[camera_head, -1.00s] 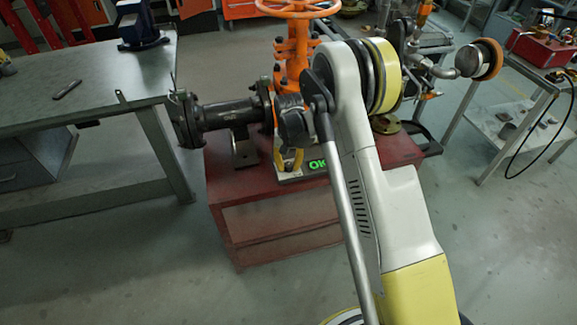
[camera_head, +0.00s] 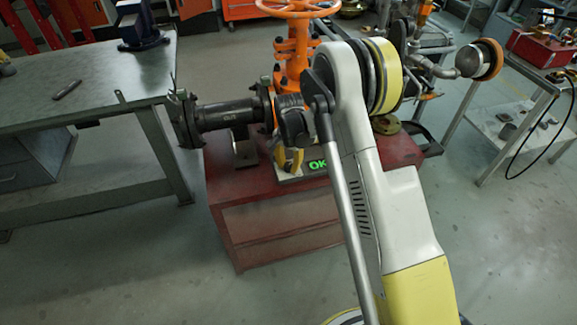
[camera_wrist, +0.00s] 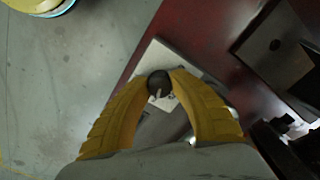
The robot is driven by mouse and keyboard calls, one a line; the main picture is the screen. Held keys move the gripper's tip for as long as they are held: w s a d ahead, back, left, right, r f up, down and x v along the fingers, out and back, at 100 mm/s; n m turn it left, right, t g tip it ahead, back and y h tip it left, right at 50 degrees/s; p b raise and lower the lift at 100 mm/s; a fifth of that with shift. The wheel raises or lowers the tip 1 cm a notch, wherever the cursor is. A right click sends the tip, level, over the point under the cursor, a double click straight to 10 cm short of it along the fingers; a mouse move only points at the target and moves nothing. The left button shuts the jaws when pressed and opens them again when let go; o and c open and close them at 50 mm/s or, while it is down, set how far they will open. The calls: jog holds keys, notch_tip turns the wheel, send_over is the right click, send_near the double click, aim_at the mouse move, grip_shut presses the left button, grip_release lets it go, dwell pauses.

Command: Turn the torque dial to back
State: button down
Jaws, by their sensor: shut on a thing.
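The torque dial (camera_wrist: 158,84) is a small dark round knob with a pale mark on its near side. It sits on a light panel (camera_wrist: 152,54) in the wrist view. My gripper (camera_wrist: 163,78) has its two yellow fingers closed around the dial, one on each side. In the head view my gripper (camera_head: 289,160) is low over the panel's left part, and the dial is hidden behind it.
The panel lies on a red stand (camera_head: 280,225). An orange valve with a handwheel (camera_head: 297,8) and a dark flanged pipe (camera_head: 228,115) stand close to my gripper. A grey workbench (camera_head: 80,90) is at left, a side table (camera_head: 530,90) at right. Floor in front is clear.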

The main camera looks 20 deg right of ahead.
aim_at(289, 164)
dwell(0.3)
jog(key=c, duration=1.1)
grip_release()
notch_tip(289, 164, up, 12)
